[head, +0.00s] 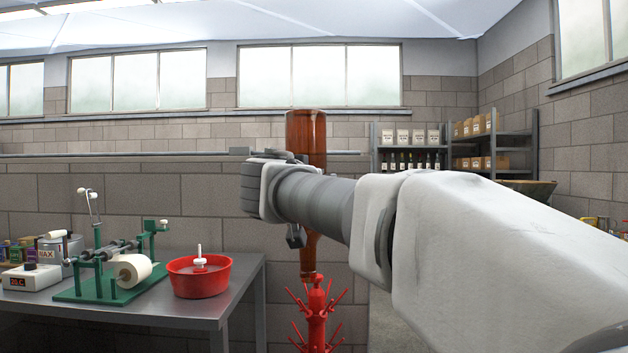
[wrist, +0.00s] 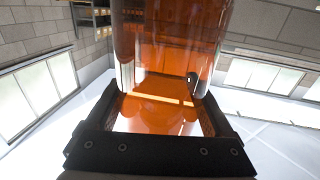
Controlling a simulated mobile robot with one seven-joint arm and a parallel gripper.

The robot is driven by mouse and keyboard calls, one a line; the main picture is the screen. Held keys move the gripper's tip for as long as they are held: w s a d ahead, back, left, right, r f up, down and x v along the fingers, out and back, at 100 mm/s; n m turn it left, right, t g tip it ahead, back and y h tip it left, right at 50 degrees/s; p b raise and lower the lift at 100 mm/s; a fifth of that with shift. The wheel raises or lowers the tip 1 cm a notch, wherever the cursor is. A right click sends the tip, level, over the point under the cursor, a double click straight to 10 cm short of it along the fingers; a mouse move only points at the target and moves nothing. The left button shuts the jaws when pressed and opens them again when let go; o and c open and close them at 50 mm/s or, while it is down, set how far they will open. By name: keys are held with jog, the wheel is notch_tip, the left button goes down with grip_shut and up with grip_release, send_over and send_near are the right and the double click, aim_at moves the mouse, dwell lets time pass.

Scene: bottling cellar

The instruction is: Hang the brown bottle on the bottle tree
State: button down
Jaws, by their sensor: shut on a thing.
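The brown bottle (head: 306,130) is upside down in the head view, its base up and its neck pointing down. My gripper (wrist: 160,100) is shut on its body; in the head view my wrist and arm hide the bottle's middle. The red bottle tree (head: 317,318) stands below, with several prongs spreading from its stem. The bottle's mouth shows just above or at the tree's top in the picture; I cannot tell whether they touch. In the wrist view the bottle's see-through amber body (wrist: 165,45) fills the space between the fingers.
A metal table (head: 225,300) at left holds a red basin (head: 199,275), a green bench device (head: 110,285) and a wax pot (head: 60,250). Shelves (head: 455,150) with bottles and boxes stand at the back right. Floor shows to the right of the tree.

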dwell(0.4)
jog(key=shift+m+t, duration=0.3)
jog(key=shift+t, duration=0.9)
jog(key=shift+h, duration=0.3)
jog(key=shift+d+t, duration=0.1)
jog(key=shift+t, duration=0.3)
jog(key=shift+r+m+t+h, duration=0.1)
jog(key=shift+m+t+h, duration=0.25)
jog(key=shift+t, duration=0.45)
